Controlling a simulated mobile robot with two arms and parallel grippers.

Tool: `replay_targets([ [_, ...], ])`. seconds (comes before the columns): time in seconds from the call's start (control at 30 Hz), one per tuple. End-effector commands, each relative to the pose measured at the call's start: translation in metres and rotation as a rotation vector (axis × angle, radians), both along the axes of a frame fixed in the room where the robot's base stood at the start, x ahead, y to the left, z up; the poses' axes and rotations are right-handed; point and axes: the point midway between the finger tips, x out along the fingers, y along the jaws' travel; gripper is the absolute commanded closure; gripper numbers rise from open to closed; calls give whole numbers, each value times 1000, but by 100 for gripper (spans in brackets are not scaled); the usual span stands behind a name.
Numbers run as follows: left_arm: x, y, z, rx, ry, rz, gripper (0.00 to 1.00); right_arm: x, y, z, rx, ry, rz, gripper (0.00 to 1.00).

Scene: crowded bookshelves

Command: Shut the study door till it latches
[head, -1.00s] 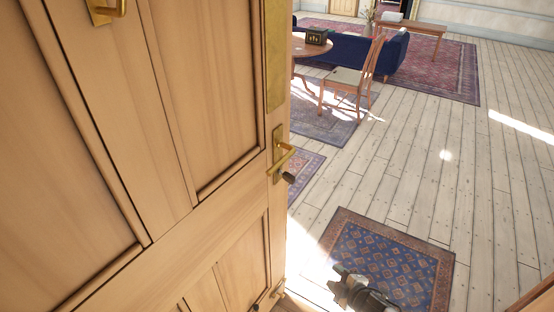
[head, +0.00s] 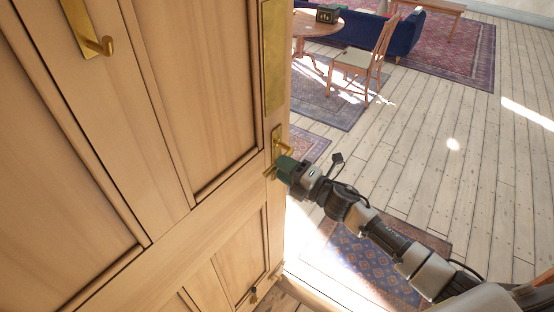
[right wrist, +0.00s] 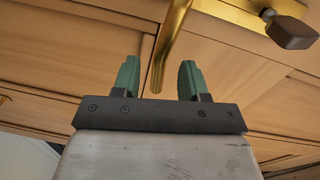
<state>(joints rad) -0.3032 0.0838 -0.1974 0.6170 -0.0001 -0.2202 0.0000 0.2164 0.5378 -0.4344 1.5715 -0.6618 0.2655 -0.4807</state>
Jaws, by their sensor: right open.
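The study door (head: 205,90) is a pale panelled wooden door that fills the left of the head view and stands open, the room showing past its edge. Its brass lever handle (head: 276,135) is near that edge. My right gripper (head: 279,170) is at the lever and hides part of it. In the right wrist view, its green fingers (right wrist: 159,80) are open, with the end of the brass lever (right wrist: 165,50) between them; contact cannot be told. My left gripper is not in view.
A brass hook (head: 95,42) is on the door's upper left. A patterned blue rug (head: 350,262) lies beneath my right arm. A wooden chair (head: 362,62), round table (head: 318,25) and blue sofa (head: 422,38) stand farther back. The plank floor (head: 470,150) at right is clear.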

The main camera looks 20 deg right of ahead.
Motion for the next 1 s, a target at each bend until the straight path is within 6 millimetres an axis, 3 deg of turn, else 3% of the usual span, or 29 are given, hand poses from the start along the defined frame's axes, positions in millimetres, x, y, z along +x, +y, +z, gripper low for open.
replay_targets([
  [0.2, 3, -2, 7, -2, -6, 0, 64, 19, 13, 2, 3, 2, -1, 57],
  [0.53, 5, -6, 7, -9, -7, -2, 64, 21, 15, 1, 1, 2, -1, 57],
  [0.8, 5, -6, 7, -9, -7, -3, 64, 21, 15, 1, 1, 2, -1, 98],
  [1.0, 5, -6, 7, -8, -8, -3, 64, 21, 14, 1, 0, 1, -1, 100],
])
